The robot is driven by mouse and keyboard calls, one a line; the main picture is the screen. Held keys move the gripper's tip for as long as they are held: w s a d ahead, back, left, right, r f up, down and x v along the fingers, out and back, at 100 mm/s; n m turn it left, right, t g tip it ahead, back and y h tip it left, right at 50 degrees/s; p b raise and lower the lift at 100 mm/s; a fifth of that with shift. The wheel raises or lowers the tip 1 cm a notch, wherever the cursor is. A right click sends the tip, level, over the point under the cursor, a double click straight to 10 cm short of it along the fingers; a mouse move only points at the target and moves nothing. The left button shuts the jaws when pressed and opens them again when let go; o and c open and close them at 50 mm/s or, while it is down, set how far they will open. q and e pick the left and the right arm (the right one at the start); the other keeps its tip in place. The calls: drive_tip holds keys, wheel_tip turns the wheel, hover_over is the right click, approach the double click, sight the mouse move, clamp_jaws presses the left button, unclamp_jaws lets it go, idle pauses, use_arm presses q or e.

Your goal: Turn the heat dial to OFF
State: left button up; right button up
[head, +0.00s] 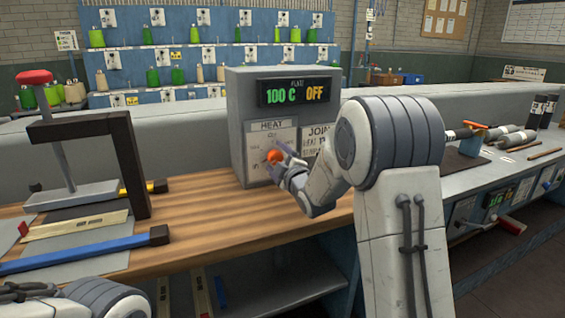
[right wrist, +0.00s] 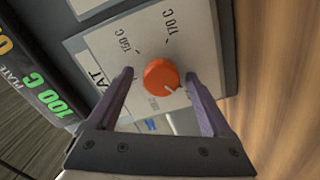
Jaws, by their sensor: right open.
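The heat dial is an orange knob (head: 275,156) on a white HEAT panel (head: 272,138) at the front of a grey control box (head: 236,110). The box's display (head: 297,92) reads 100 C in green and OFF in orange. In the right wrist view the dial (right wrist: 161,77) has a short white mark towards its lower right; labels 150 C and 170 C show above it. My right gripper (head: 281,160) is at the dial. Its open fingers (right wrist: 158,76) stand on either side of the knob, with visible gaps. My left gripper is out of view.
A dark frame press with a red knob (head: 34,77) stands on the wooden bench (head: 215,207) at left. Blue (head: 85,253) and cream bars lie before it. Rollers (head: 510,139) lie on the right counter. The bench between press and box is clear.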

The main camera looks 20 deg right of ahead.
drive_tip(key=s, duration=0.9)
drive_tip(key=shift+s+d, duration=0.2)
drive_tip(key=shift+s, duration=0.15)
